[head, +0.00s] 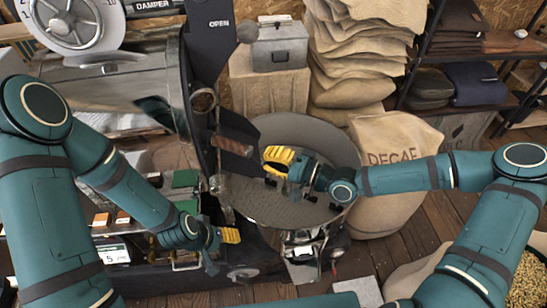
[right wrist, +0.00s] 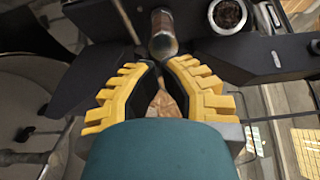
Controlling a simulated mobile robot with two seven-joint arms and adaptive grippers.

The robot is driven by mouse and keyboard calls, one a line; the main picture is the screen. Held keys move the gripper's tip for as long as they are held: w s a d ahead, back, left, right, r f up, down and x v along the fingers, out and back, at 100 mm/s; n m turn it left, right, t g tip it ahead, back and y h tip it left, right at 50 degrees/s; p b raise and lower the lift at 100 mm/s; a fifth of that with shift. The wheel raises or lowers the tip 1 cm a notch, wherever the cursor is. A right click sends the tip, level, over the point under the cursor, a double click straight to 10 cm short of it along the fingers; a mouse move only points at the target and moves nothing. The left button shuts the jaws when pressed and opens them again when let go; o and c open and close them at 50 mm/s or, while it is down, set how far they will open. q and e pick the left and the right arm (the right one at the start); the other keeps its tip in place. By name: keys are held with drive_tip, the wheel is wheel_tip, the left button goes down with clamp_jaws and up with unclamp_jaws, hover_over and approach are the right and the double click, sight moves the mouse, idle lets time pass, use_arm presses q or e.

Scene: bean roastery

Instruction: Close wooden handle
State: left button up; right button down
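The wooden handle (head: 233,146) is a short brown cylinder on the black front part of the roaster, left of my right gripper in the head view. My right gripper (head: 278,160) has yellow ridged fingers and hovers above the round cooling tray (head: 320,140). In the right wrist view its fingers (right wrist: 163,66) are apart, with what looks like the handle (right wrist: 163,38) just beyond the tips. I see no clear contact. My left gripper (head: 229,236) is low at the roaster's front, away from the handle. Its finger gap is not clear.
A black plate marked OPEN (head: 218,50) rises above the handle. A round sight glass (head: 203,101) sits beside it. A DECAF sack (head: 393,140) stands right of the cooling tray. A grey metal box (head: 280,46) and stacked sacks (head: 352,60) are behind.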

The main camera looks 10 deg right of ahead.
drive_tip(key=v, duration=1)
drive_tip(key=s+a+f+n+g+h+b, duration=0.1)
drive_tip(key=a+f+g+h+b, duration=0.15)
drive_tip(key=f, duration=0.55)
drive_tip(key=s+a+f+g+h+b, duration=0.1)
drive_tip(key=a+f+h, duration=0.25)
drive_tip(key=f, duration=0.35)
drive_tip(key=s+d+f+n+g+h+b, duration=0.2)
drive_tip(key=s+f+h, duration=0.3)
drive_tip(key=f, duration=0.5)
drive_tip(key=shift+s+d+n+g+h+b, duration=0.3)
drive_tip(key=shift+s+d+n+g, duration=0.15)
drive_tip(key=shift+s+n+g, duration=0.35)
drive_tip(key=shift+f, duration=0.1)
